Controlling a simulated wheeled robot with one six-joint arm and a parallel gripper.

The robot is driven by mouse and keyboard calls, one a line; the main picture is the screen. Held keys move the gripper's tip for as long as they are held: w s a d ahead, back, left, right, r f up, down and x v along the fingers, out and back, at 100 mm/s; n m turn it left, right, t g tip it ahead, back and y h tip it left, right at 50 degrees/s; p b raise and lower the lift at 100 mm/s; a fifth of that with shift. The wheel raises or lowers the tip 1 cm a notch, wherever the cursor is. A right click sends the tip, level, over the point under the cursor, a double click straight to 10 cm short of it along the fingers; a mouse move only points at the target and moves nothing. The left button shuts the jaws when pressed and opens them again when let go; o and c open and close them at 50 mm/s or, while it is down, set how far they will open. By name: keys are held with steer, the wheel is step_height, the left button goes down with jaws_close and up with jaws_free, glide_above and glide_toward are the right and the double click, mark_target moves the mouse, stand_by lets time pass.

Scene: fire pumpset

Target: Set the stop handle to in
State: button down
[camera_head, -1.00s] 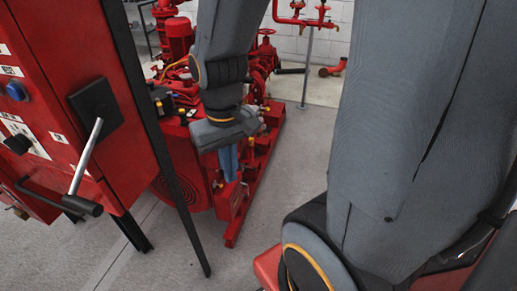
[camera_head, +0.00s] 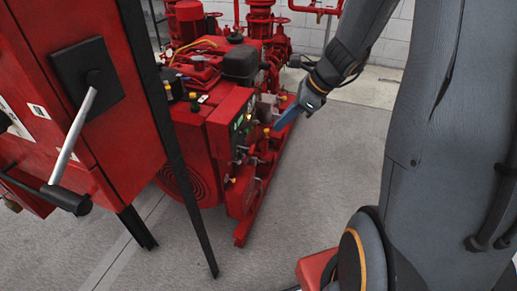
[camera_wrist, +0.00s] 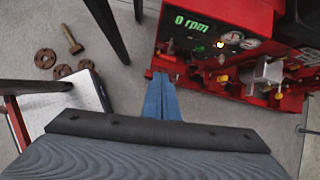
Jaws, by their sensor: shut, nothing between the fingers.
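The red engine panel (camera_head: 229,120) stands on the pump set in the middle of the head view. In the wrist view the panel (camera_wrist: 262,17) has a green "0 rpm" readout and round gauges. Small yellow-tipped handles (camera_head: 266,131) are on its side and lower front; one also shows in the wrist view (camera_wrist: 223,79). I cannot tell which is the stop handle or how it is set. My gripper (camera_head: 277,127) has blue fingers, shut and empty, just right of the panel. In the wrist view its fingertips (camera_wrist: 160,76) are at the panel's lower left corner.
A red cabinet (camera_head: 50,60) with a long metal lever (camera_head: 75,135) stands at the left. A hammer (camera_wrist: 72,39) and round flanges (camera_wrist: 45,58) lie at left in the wrist view. Grey floor is clear right of the pump set.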

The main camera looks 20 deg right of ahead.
steer(key=w+m, duration=0.1)
steer(key=b, duration=0.3)
glide_toward(253, 148)
steer(key=shift+t, duration=0.3)
steer(key=x, duration=0.6)
steer(key=shift+s+a+f, duration=0.15)
steer(key=shift+s+f, duration=0.1)
steer(key=shift+f, duration=0.05)
